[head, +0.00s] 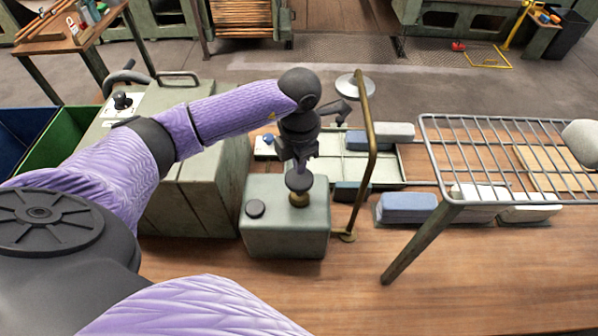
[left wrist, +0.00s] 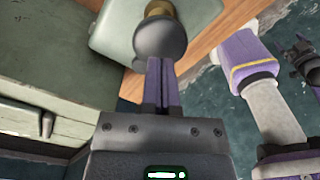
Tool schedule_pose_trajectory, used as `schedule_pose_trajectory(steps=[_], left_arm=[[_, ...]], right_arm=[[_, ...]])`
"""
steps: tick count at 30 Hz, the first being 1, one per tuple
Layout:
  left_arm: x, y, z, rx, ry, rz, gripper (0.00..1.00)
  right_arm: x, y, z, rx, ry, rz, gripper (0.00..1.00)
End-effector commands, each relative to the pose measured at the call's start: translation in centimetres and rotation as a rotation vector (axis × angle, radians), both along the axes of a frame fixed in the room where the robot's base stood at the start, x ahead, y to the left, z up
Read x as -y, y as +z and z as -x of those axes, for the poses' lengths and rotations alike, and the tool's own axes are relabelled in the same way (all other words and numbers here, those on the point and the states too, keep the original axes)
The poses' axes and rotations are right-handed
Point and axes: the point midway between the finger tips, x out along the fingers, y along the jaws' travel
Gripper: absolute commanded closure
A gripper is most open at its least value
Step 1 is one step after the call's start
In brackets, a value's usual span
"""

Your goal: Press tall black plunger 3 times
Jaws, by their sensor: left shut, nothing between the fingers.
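The tall black plunger (head: 299,182) has a round dark knob on a brass collar and stands upright on a grey-green box (head: 285,243). In the left wrist view the plunger (left wrist: 160,40) is just ahead of my fingertips. My left gripper (head: 302,166) points down over the knob, its fingers shut and empty. The fingertips (left wrist: 162,62) look very close to the knob; I cannot tell whether they touch it. My right gripper is outside the head view; a dark end of what looks like my right arm (left wrist: 303,60) shows at the left wrist view's right edge, its jaws unclear.
A brass bent rail (head: 368,150) rises close on the right. A wire rack (head: 510,160) stands farther right, with a blue block (head: 406,207) near it. The front bench is clear.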

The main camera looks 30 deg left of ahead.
Motion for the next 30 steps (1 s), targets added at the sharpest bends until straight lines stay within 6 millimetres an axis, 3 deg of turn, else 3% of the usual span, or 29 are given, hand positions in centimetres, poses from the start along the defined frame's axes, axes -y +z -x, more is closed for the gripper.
schedule_pose_trajectory(steps=[8,30], left_arm=[[0.0,-0.2,0.0,0.0,0.0,0.0,1.0],[0.0,-3.9,0.0,-0.001,0.0,0.0,1.0]], right_arm=[[0.0,-0.1,0.0,0.0,0.0,0.0,0.07],[0.0,-3.4,0.1,-0.003,0.0,0.001,0.07]])
